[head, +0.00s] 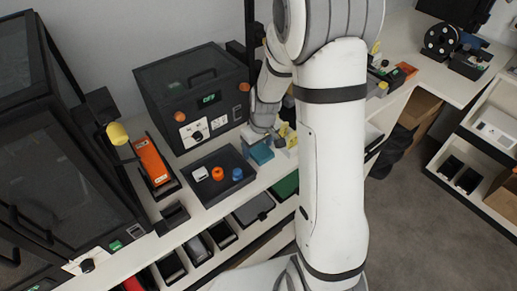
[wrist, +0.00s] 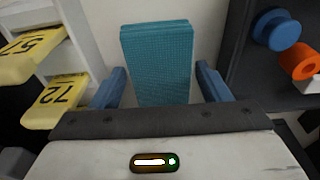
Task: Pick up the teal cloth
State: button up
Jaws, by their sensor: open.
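The teal cloth (wrist: 158,62) is a folded, textured block on the white bench top. In the wrist view it sits between the two blue fingers of my gripper (wrist: 160,88), with a gap on each side. My gripper is open around it, and no finger visibly touches it. In the head view the cloth (head: 261,153) is a small teal patch just right of the dark tray, with my arm's end beside it. My arm hides part of the bench to the right.
A dark tray (head: 207,192) holding white, orange and blue pieces lies close to the cloth. Yellow numbered tags (wrist: 55,100) stand on the other side. A black box-shaped machine (head: 190,92) stands behind. Dark bins (head: 253,209) line the bench's front edge.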

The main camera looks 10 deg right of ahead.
aim_at(258, 148)
jog(key=c, duration=0.7)
jog(key=shift+r, duration=0.1)
jog(key=shift+c, duration=0.2)
notch_tip(258, 148, up, 10)
jog(key=b, duration=0.1)
